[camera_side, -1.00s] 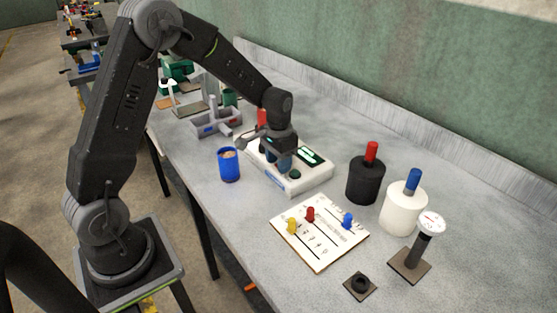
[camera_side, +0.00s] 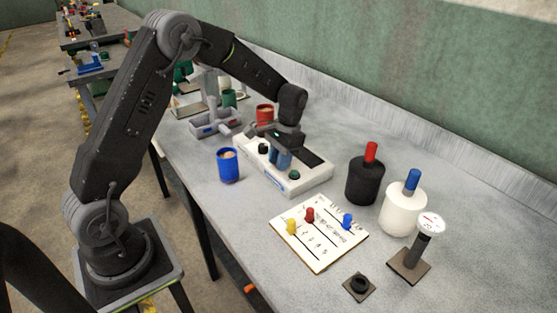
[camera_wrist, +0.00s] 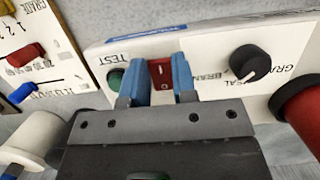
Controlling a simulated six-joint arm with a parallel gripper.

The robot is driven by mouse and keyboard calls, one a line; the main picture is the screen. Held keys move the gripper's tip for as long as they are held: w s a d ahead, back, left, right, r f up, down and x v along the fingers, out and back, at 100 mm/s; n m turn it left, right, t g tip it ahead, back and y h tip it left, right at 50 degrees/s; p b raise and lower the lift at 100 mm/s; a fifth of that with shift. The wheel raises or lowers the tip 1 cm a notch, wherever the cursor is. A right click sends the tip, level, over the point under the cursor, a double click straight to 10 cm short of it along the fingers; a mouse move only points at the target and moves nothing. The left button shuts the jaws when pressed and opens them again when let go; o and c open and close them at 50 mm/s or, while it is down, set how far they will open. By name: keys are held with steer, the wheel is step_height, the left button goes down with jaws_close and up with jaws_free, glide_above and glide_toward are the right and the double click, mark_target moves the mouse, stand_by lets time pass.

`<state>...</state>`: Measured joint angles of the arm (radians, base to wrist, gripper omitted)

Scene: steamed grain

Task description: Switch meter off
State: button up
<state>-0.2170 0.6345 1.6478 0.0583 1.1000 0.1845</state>
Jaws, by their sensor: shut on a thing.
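The meter (camera_side: 308,182) is a white box on the grey bench. Its display panel (camera_side: 312,157) is dark. In the wrist view its face shows a red rocker switch (camera_wrist: 160,72), a green TEST button (camera_wrist: 116,80) and a black knob (camera_wrist: 250,63). My gripper (camera_side: 280,160) is down on top of the meter. In the wrist view its blue fingertips (camera_wrist: 161,82) stand on either side of the red switch, shut on it. In the side view the fingers hide the switch.
A blue cup (camera_side: 228,167) stands left of the meter and a red can (camera_side: 265,114) behind it. A card with coloured sliders (camera_side: 318,246), a black jar (camera_side: 364,182), a white jar (camera_side: 402,212) and a dial on a post (camera_side: 431,224) stand in front and right.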

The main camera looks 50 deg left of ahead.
stand_by(0.3)
steer(key=o, duration=0.9)
steer(key=shift+v, duration=7)
steer(key=shift+w, duration=0.1)
